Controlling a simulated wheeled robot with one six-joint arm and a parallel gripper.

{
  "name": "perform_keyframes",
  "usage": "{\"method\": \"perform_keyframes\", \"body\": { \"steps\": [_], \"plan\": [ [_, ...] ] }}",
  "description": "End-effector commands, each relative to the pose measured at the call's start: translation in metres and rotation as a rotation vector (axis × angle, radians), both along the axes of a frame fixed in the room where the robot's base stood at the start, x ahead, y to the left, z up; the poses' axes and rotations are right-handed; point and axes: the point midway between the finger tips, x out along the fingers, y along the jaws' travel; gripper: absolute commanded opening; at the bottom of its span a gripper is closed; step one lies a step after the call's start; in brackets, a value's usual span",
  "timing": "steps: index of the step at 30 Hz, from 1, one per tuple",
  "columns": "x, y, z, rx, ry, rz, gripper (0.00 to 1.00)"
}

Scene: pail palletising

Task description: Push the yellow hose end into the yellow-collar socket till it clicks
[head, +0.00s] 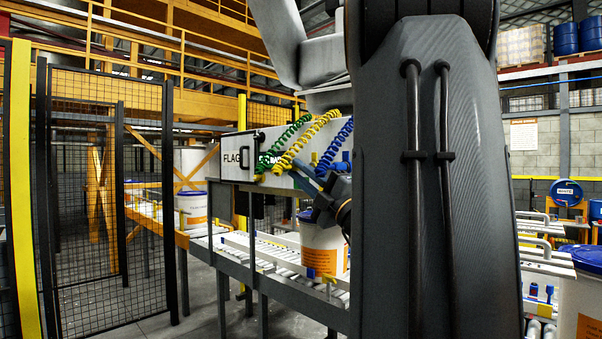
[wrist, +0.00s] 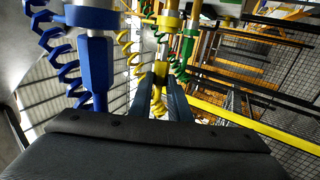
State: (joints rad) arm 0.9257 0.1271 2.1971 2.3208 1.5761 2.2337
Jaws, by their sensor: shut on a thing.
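The yellow hose end (wrist: 158,92) stands between the two dark fingers of my gripper (wrist: 160,80), which is shut on it. The yellow-collar socket (wrist: 168,20) is just above it in the wrist view, roughly in line. I cannot tell whether the hose end touches or enters the socket. The yellow coiled hose (wrist: 132,52) hangs left of the fingers; it also shows in the head view (head: 300,145). In the head view my gripper (head: 300,172) is at the white panel box, where the socket cannot be made out.
A blue fitting (wrist: 95,72) is close left of my fingers, with a blue coiled hose (wrist: 65,68). A green fitting (wrist: 187,46) is close right. In the head view a white pail (head: 322,248) stands on the conveyor (head: 275,252) below, and a mesh fence (head: 105,200) is left.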

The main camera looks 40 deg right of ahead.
Motion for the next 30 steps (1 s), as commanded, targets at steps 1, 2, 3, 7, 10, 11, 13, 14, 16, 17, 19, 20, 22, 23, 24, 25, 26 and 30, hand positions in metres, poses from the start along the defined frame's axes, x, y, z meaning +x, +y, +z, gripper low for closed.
{"method": "perform_keyframes", "body": {
  "steps": [1,2,3,7,10,11,13,14,16,17,19,20,22,23,24,25,26,30],
  "plan": [
    [0.000,0.000,0.000,0.000,0.000,0.000,0.00],
    [0.000,0.000,0.000,0.000,0.000,0.000,0.00],
    [0.000,0.000,0.000,0.000,0.000,0.000,0.00],
    [0.000,-0.001,0.000,0.000,0.000,0.000,0.00],
    [0.000,-0.003,0.000,0.000,0.000,0.000,0.00],
    [0.000,-0.004,0.000,0.000,0.000,0.000,0.00],
    [0.000,-0.005,0.001,0.000,0.000,0.000,0.00],
    [0.000,-0.006,0.001,0.000,0.000,0.000,0.00],
    [0.001,-0.008,0.001,0.000,0.000,0.000,0.00],
    [0.001,-0.009,0.001,0.000,0.000,0.000,0.00],
    [0.001,-0.010,0.000,0.000,0.000,-0.001,0.00],
    [0.001,-0.011,0.000,0.000,0.000,-0.001,0.00],
    [0.001,-0.013,0.000,0.000,0.000,-0.001,0.00],
    [0.001,-0.013,0.000,0.000,0.000,-0.001,0.00],
    [0.001,-0.014,0.000,0.000,0.000,-0.001,0.00],
    [0.001,-0.015,0.000,0.000,0.000,-0.001,0.00],
    [0.001,-0.016,0.000,0.000,0.000,-0.001,0.00],
    [0.001,-0.019,0.000,0.000,0.000,-0.001,0.00]
  ]
}}
